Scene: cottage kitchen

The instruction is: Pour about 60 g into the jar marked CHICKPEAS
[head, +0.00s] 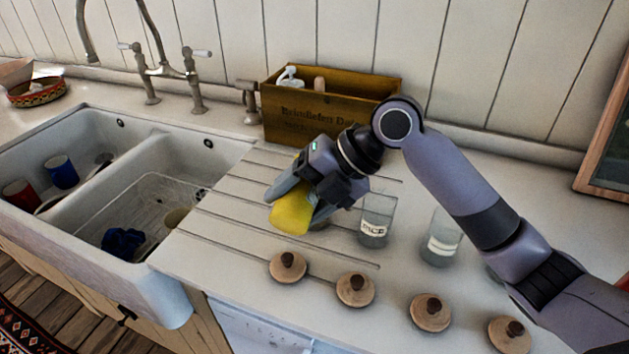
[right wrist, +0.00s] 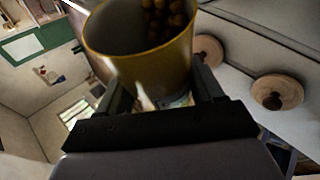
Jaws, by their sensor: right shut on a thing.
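My right gripper (head: 296,192) is shut on a yellow cup (head: 293,210) and holds it tilted over the draining board. In the right wrist view the cup (right wrist: 140,62) shows its open mouth, with round brown chickpea-like pieces (right wrist: 165,22) inside. Part of a glass jar (right wrist: 180,101) shows just past the cup there, mostly hidden. A labelled glass jar (head: 374,226) stands right of the cup, and another labelled jar (head: 440,243) stands farther right beside my arm. I cannot read their labels surely, and the CHICKPEAS mark is not legible. My left gripper is out of view.
Several wooden lids with dark knobs, such as one (head: 288,267), lie along the counter's front. A wooden crate (head: 312,115) with bottles stands behind the gripper. A double white sink (head: 165,285) with cups is at left, under a tap (head: 165,70).

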